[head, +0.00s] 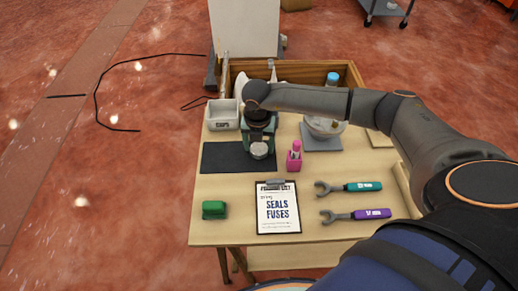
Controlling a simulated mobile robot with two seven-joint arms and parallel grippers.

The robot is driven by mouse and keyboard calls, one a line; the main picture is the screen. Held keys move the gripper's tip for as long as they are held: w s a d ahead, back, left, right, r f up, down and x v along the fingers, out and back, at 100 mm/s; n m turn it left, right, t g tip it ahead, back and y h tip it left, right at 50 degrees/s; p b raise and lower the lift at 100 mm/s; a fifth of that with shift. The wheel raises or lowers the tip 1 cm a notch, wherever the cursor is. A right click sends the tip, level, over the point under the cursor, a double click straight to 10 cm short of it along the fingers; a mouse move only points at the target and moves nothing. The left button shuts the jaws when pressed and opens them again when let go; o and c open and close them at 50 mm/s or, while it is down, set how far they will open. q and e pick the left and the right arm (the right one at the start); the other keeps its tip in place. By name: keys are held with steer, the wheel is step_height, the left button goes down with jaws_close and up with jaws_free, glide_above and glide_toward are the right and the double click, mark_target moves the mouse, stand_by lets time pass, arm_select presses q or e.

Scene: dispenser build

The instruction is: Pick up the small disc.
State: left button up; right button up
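A small pale grey disc (258,151) shows at the right end of the dark mat (222,158) on the wooden table. My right gripper (259,145) reaches in from the right and points down just behind and over the disc. Its fingertips are partly hidden, so I cannot tell whether they are apart or closed on the disc, or whether the disc is resting or raised. My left gripper is out of view.
A grey bin marked CAPS (223,125), a pink holder (294,163) and a scale-like stand with a bowl (321,141) are close around the gripper. A green block (214,210), a clipboard (278,222), a teal wrench (348,187) and a purple wrench (355,215) lie in front.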

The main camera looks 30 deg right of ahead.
jaws_close()
stand_by(0.3)
steer(key=shift+w, duration=0.1)
steer(key=shift+r, duration=0.15)
